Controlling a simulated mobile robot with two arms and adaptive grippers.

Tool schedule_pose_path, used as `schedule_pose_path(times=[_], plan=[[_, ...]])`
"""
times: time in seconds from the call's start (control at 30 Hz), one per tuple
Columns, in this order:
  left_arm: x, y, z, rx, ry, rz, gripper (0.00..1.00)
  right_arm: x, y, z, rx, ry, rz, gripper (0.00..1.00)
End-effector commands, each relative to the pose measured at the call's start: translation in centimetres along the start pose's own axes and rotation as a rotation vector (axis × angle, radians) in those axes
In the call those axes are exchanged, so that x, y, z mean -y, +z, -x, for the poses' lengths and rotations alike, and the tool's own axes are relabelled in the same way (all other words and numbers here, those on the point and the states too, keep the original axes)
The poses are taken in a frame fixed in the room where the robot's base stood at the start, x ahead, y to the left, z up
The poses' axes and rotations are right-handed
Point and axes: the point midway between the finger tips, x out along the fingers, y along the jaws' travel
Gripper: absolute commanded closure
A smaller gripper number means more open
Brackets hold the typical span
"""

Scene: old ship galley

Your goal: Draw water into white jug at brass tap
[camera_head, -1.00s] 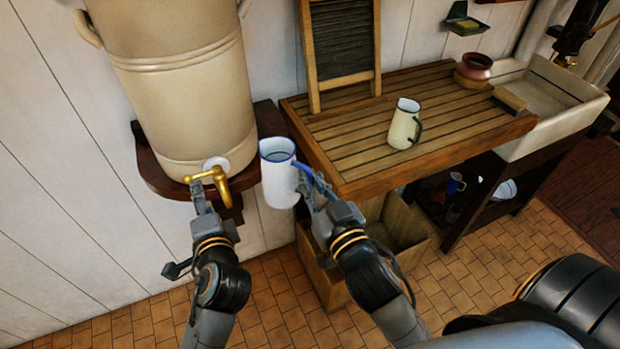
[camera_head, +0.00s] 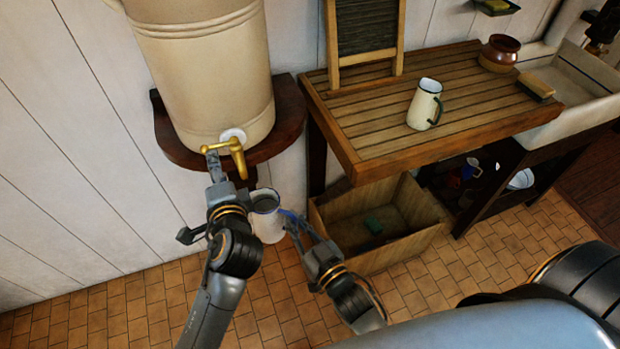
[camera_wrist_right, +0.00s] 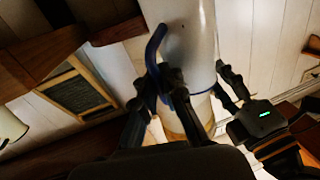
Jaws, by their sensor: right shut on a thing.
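The white jug (camera_head: 266,217) with a blue rim and blue handle is held upright, below and a little right of the brass tap (camera_head: 234,158). My right gripper (camera_head: 292,222) is shut on its handle; the right wrist view shows the jug (camera_wrist_right: 195,35) close up with the blue handle between the fingers. The tap comes out of the base of a large cream water crock (camera_head: 215,75). My left gripper (camera_head: 214,166) has its fingertips at the tap's lever; contact and finger opening are unclear. I cannot make out water in the jug or running from the tap.
The crock stands on a dark wooden wall shelf (camera_head: 289,122). A slatted draining board (camera_head: 372,133) to the right holds a cream jug with a dark green handle (camera_head: 424,103) and a washboard (camera_head: 364,30). Below it, a wooden crate (camera_head: 425,215) stands on the tiled floor.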

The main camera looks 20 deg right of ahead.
Motion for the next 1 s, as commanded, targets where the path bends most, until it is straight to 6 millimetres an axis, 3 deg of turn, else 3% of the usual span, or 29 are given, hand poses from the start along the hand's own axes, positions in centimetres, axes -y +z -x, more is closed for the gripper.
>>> schedule_pose_path(times=[0.1, 0.3, 0.57, 1.0], plan=[[0.0, 0.0, 0.0, 0.0, 0.0, 0.0, 0.43, 1.7, 3.8, 1.5, 0.002, -0.012, -0.005, 1.0], [0.0, 0.0, 0.0, 0.0, 0.0, 0.0, 0.43, 3.0, 6.8, 3.4, -0.003, -0.008, -0.003, 1.0], [0.0, 0.0, 0.0, 0.0, 0.0, 0.0, 0.43, 3.0, 7.1, 2.6, -0.008, -0.006, -0.001, 1.0], [0.0, 0.0, 0.0, 0.0, 0.0, 0.0, 0.43, 2.1, 7.0, -1.7, -0.007, -0.007, -0.001, 1.0]])
